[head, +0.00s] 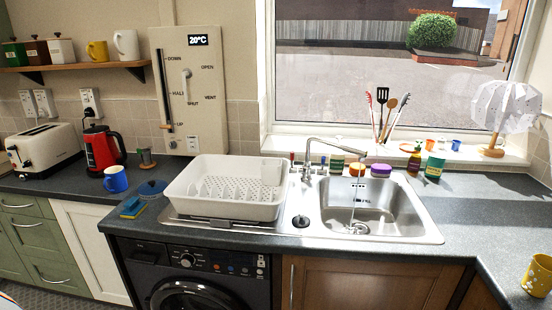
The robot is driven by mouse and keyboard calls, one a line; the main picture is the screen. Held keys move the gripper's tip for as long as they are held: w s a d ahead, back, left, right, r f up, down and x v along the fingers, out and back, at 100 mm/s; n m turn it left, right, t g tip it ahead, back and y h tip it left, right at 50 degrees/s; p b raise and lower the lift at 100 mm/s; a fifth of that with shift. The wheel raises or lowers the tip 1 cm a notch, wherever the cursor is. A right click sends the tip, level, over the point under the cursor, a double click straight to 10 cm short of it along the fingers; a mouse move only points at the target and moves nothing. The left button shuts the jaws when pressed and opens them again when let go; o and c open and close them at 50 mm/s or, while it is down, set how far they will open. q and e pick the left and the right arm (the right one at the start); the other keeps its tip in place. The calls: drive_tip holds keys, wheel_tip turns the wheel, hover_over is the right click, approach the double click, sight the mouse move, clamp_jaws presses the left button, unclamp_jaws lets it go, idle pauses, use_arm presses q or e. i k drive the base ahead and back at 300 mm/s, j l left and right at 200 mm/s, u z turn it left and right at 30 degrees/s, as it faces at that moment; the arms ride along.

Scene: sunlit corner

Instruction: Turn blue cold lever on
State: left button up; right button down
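A chrome tap (334,145) stands at the back of the steel sink, its spout reaching right over the basin (385,205). A small red upright piece (291,158) is left of the tap's base. A small dark bluish piece (323,160) is right of it and may be the blue cold lever. It is too small to tell its position. A thin pale line hangs below the spout; I cannot tell if it is water. Neither of my grippers is in view.
A white dish rack (225,210) stands left of the basin. A blue mug (115,180), red kettle (103,148) and toaster (42,145) are at left. A yellow mug (537,275) is at right. The right counter is mostly clear.

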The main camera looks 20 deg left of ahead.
sight(323, 171)
drive_tip(key=i+j+u, duration=0.15)
drive_tip(key=i+u, duration=0.5)
drive_tip(key=u, duration=0.25)
